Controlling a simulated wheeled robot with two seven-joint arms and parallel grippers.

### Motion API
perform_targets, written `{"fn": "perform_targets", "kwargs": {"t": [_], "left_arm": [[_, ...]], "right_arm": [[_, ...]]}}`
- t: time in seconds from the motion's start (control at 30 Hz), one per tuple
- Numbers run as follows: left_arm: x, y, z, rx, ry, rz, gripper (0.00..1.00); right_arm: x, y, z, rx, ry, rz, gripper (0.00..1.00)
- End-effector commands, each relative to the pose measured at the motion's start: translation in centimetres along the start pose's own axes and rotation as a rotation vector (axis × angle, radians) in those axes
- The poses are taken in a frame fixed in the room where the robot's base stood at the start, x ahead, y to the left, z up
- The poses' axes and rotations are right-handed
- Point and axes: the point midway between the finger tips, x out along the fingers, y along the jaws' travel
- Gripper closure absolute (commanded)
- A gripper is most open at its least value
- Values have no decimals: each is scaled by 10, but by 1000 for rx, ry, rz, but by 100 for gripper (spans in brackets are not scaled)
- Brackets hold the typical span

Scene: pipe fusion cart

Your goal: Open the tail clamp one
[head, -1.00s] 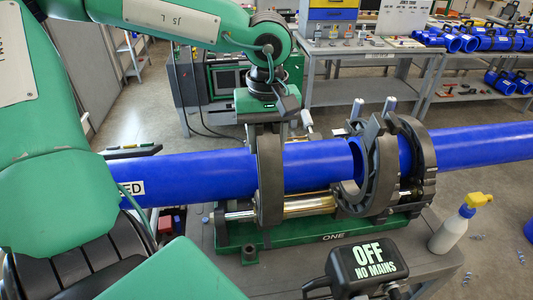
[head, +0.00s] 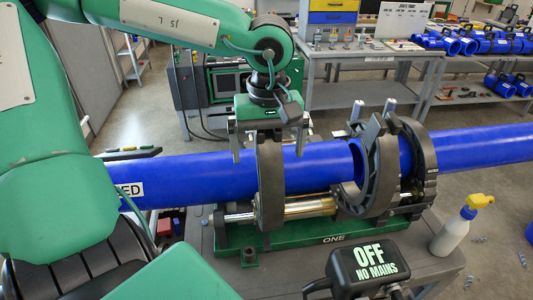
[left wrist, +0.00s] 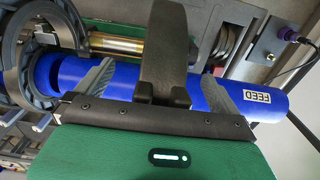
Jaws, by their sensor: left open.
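The base marked ONE (head: 333,238) carries dark ring clamps around a blue pipe. The left-hand clamp (head: 271,185), which I take as tail clamp one, goes over the pipe labelled FEED (head: 190,178) and looks shut. My left gripper (head: 268,152) is open above this clamp, fingers pointing down, one on each side of it. In the left wrist view the clamp's dark arm (left wrist: 165,45) stands between the two grey fingers (left wrist: 154,88), with gaps on both sides. The fingertips overlap the pipe in view; I cannot tell if they touch it. My right gripper is out of view.
More clamp rings (head: 380,165) stand to the right, by a pipe end. A black box reading OFF NO MAINS (head: 368,262) is in front. A spray bottle (head: 455,230) stands at the bench's right edge. Benches with blue fittings (head: 465,42) are behind.

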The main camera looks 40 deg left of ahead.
Motion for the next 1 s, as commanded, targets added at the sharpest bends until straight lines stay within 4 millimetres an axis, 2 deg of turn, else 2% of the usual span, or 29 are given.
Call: {"fn": "perform_targets", "kwargs": {"t": [0.23, 0.7, 1.0], "left_arm": [[-22, 0, 0, 0, 0, 2, 0], [-68, 0, 0, -1, 1, 1, 0], [-69, 0, 0, 0, 1, 0, 0]], "right_arm": [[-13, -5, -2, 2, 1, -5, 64], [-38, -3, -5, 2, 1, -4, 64], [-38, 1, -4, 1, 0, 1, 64]]}}
